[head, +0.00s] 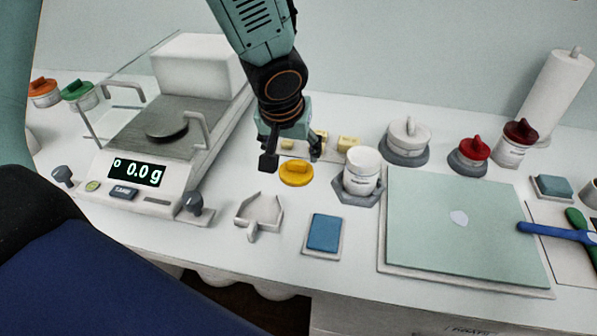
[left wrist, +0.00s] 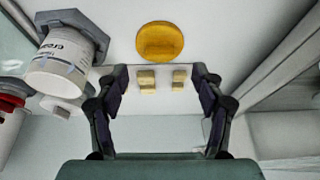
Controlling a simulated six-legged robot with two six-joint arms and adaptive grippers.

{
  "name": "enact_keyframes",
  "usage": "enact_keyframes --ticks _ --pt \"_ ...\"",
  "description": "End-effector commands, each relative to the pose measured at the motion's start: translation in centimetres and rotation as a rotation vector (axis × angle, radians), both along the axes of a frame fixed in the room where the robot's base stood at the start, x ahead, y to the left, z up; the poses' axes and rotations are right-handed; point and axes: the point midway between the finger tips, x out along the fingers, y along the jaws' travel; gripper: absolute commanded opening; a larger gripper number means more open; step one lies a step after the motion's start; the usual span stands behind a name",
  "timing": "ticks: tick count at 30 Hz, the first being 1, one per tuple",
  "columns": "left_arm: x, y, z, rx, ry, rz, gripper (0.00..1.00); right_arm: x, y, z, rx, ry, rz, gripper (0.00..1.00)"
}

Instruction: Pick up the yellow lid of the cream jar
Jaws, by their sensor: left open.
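The white jar stands in a grey six-sided holder. My left gripper (head: 292,158) is open and empty, pointing down just above and behind the lid. In the left wrist view the lid (left wrist: 160,42) is whole and lies beyond the open fingertips (left wrist: 161,78), not between them. The jar (left wrist: 60,64) is at the left there. My right gripper is not in view.
A scale (head: 140,175) reading 0.0 g stands at left. Small pale yellow blocks (head: 348,143) lie behind the lid. A grey open-shaped holder (head: 258,214) and a blue pad (head: 324,232) are in front.

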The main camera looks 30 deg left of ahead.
Motion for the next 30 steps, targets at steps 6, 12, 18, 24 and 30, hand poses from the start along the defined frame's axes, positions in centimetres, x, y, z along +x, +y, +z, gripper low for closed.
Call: enact_keyframes --ticks 6,12,18,24,30 --pt "1.0 0.1 -2.3 0.0 0.002 -0.001 0.68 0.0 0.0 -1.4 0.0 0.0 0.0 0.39" --pt "2.4 0.3 -4.8 0.0 0.002 0.0 0.68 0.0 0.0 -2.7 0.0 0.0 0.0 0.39" --pt "2.9 0.4 -5.5 0.001 0.001 0.0 0.68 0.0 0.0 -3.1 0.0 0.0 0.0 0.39" --pt "3.0 0.4 -5.4 0.0 0.001 0.001 0.67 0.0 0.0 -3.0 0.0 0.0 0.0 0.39" --pt "2.9 0.5 -5.4 0.001 0.001 0.0 0.5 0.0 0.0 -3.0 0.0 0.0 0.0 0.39"
